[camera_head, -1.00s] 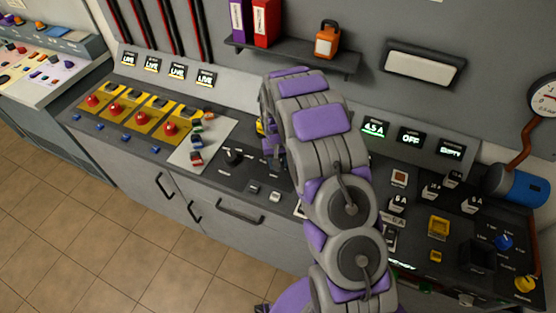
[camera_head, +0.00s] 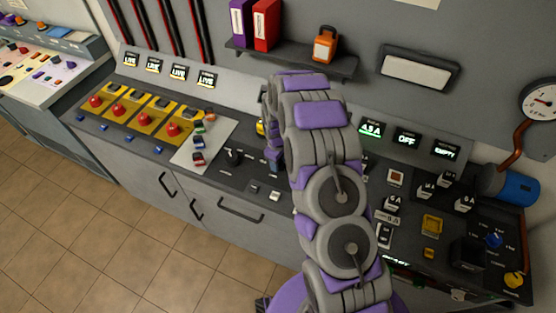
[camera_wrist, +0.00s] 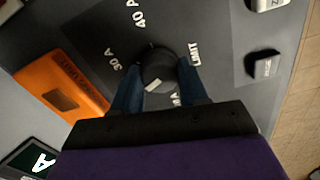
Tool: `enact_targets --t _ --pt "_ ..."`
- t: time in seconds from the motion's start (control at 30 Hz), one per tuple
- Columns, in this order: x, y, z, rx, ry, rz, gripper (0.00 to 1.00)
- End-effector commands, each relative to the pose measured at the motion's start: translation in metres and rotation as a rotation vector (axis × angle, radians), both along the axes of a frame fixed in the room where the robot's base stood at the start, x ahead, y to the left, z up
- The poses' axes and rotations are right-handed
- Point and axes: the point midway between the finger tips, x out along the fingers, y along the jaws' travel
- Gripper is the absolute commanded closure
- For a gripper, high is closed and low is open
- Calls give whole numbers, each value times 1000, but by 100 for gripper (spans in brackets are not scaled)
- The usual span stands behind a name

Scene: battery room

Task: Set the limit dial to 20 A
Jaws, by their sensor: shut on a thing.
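The limit dial (camera_wrist: 160,68) is a round black knob with a white mark, on a dark panel in the wrist view. Labels around it read 30 A, 40 A and LIMIT; another label ending in A is partly hidden by a finger. The white mark is on the knob's lower side in that view. My gripper (camera_wrist: 158,80) is shut on the knob, one dark blue finger on each side. A green-lit display (camera_head: 371,129) there seems to read 4.5 A.
An orange plate (camera_wrist: 62,85) lies beside the dial in the wrist view. In the head view a display reads OFF (camera_head: 407,139), another EMPTY (camera_head: 444,150). A shelf (camera_head: 290,58) overhangs behind the console.

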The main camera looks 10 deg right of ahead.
Motion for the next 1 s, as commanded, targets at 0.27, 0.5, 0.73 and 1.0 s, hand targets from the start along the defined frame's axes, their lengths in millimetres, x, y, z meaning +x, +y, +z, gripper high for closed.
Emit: enact_targets --t 0.27,0.5,0.73,1.0 --pt "1 0 1 0 -3 104 87" --pt "1 0 1 0 -3 130 87" --pt "2 0 1 0 -4 131 87" --pt "1 0 1 0 -3 130 41"
